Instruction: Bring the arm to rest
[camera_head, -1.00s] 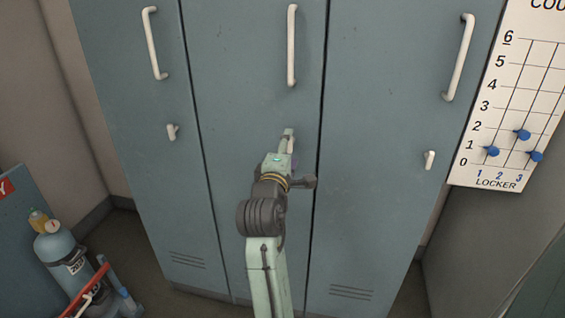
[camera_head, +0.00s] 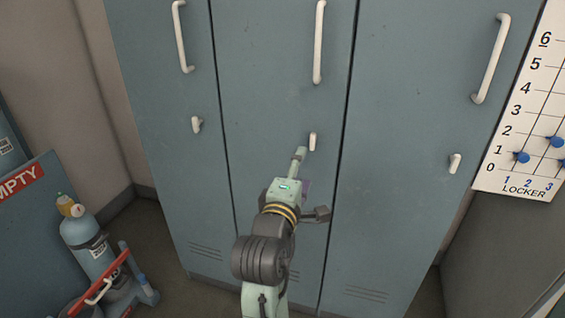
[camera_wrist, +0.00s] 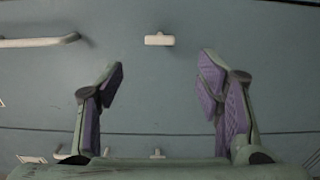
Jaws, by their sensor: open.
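My gripper (camera_wrist: 160,85) is open and empty in the wrist view, with its purple-padded fingers wide apart. It faces the middle locker door (camera_head: 275,90), and a small white latch (camera_wrist: 159,39) lies beyond the fingertips, between them in the picture and apart from them. In the head view my arm reaches up from the bottom toward the same latch (camera_head: 313,141), with the finger end just below and left of it. The middle door is shut. The gap between fingers and door is hard to judge.
The left locker door (camera_head: 165,130) and right locker door (camera_head: 415,110) are shut, each with a white handle and latch. A blue gas cylinder (camera_head: 90,255) stands on a red-handled cart at lower left, by an EMPTY sign (camera_head: 18,185). A counting board (camera_head: 520,130) hangs at right.

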